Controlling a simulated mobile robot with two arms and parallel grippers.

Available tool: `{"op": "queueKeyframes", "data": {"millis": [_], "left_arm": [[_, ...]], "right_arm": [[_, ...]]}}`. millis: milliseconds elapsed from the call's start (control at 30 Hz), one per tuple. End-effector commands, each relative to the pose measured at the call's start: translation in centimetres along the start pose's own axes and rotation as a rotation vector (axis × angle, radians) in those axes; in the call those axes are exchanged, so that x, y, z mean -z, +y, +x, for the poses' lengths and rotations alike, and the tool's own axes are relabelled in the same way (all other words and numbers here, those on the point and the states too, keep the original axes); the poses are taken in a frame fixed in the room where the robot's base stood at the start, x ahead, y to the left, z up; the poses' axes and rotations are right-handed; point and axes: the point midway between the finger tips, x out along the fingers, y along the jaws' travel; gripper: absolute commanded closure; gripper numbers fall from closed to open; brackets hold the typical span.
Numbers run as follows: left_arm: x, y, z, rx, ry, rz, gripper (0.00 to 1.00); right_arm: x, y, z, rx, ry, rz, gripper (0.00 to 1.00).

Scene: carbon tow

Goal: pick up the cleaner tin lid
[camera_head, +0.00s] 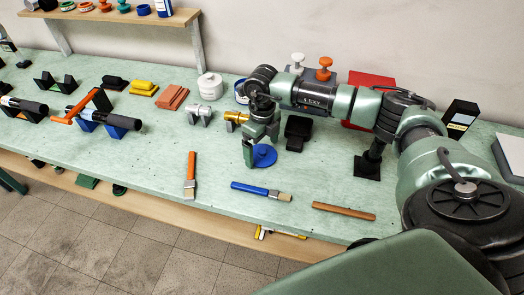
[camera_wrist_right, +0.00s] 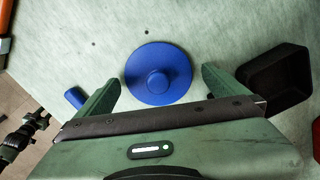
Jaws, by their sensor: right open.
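The lid is a flat blue disc with a round knob in its middle. It lies on the pale green bench in the head view (camera_head: 265,156) and near the centre of the right wrist view (camera_wrist_right: 158,72). My right gripper (camera_head: 252,155) is over the lid, pointing down. In the right wrist view its two green fingers (camera_wrist_right: 160,88) are spread wide, one on each side of the lid, with nothing between them held. In the head view the gripper hides part of the lid's left side.
A black open box (camera_wrist_right: 275,78) sits right of the lid; it also shows in the head view (camera_head: 298,131). A brass cylinder on a stand (camera_head: 236,118) is behind. A blue-handled brush (camera_head: 260,191), an orange-handled brush (camera_head: 190,176) and a brown bar (camera_head: 343,211) lie in front.

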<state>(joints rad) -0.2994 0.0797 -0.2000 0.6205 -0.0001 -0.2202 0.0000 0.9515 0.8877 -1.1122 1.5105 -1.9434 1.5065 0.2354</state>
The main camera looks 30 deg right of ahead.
Motion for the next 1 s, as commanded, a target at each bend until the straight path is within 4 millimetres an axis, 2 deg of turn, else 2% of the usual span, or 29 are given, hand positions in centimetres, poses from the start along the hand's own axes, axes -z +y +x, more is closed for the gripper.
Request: {"op": "queueKeyframes", "data": {"millis": [133,300,333,500,533,867,1000], "left_arm": [[0.02,0.02,-0.25,0.000,0.000,0.000,0.61],[0.02,0.03,-0.19,0.000,0.000,0.000,0.61],[0.01,0.03,-0.19,0.000,0.000,0.000,0.61],[0.02,0.04,-0.19,-0.001,0.000,0.000,0.61],[0.02,0.04,-0.19,-0.001,0.000,0.000,0.61],[0.01,0.04,-0.16,-0.001,0.000,0.000,0.61],[-0.01,0.05,0.04,-0.001,0.000,0.000,0.61]], "right_arm": [[0.03,0.03,0.93,0.000,0.000,-0.001,0.00],[0.00,0.03,0.98,0.000,-0.001,-0.001,0.00],[0.00,0.03,0.98,0.000,-0.001,-0.001,0.03],[-0.01,0.03,0.95,0.000,-0.001,-0.001,0.50],[-0.01,0.03,0.94,0.000,-0.001,-0.001,0.55],[-0.03,0.03,0.82,0.000,-0.001,-0.001,0.56],[-0.13,0.00,0.06,0.000,-0.004,-0.001,0.56]]}}
